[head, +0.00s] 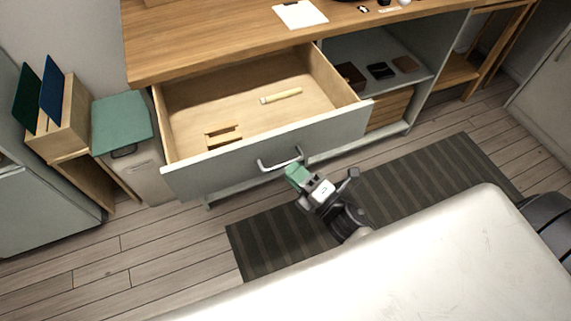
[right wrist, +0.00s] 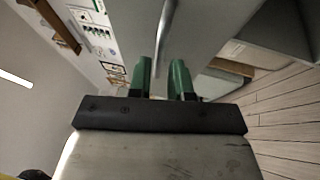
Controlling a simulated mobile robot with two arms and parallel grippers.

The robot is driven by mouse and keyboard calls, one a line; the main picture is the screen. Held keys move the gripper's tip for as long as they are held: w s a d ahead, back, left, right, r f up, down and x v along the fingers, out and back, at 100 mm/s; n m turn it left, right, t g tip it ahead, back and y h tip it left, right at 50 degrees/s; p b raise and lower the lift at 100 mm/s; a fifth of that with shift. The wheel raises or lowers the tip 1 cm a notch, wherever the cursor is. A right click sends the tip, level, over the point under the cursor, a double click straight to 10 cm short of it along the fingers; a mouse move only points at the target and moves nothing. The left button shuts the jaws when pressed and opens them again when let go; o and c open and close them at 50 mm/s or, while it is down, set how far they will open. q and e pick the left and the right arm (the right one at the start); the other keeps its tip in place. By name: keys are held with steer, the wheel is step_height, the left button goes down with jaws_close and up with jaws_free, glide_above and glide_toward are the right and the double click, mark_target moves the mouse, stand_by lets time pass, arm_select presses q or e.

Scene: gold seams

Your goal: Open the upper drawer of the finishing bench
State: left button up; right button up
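The upper drawer (head: 225,165) of the finishing bench (head: 215,38) stands pulled well out, its inside open to view. Its front is pale grey-green with a metal bar handle (head: 279,163). Inside lie a pale stick (head: 281,96) and a small wooden piece (head: 222,136). My right gripper (head: 297,175) is just in front of the drawer front, by the right end of the handle. In the right wrist view its green fingers (right wrist: 161,78) are apart, with the handle bar (right wrist: 167,28) reaching towards the gap between them. Contact cannot be told. My left gripper is not in view.
A green-lidded bin (head: 122,124) and a wooden rack with panels (head: 66,117) stand at left. A dark striped mat (head: 262,240) lies on the plank floor. Paper (head: 299,14) lies on the benchtop.

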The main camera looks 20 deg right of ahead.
steer(key=v, duration=0.7)
steer(key=shift+s+b, duration=0.15)
steer(key=shift+b, duration=0.25)
steer(key=shift+d, duration=0.1)
steer(key=s+d+f+m+g+h+p, duration=0.1)
steer(key=s+f+m+g+h+p, duration=0.25)
steer(key=f+m, duration=0.55)
steer(key=s+d+f+m+g+h+p, duration=0.1)
steer(key=s+f+m+g+h+p, duration=0.25)
steer(key=f, duration=1.05)
steer(key=s+d+f+m+g, duration=0.1)
steer(key=s+f+m+g, duration=0.3)
steer(key=s, duration=0.6)
steer(key=s+f+m+g+h+p, duration=0.1)
steer(key=s+f+m+g, duration=0.4)
steer(key=s, duration=0.5)
steer(key=shift+d+f+g, duration=0.35)
steer(key=shift+f+g, duration=0.25)
steer(key=shift+f, duration=0.4)
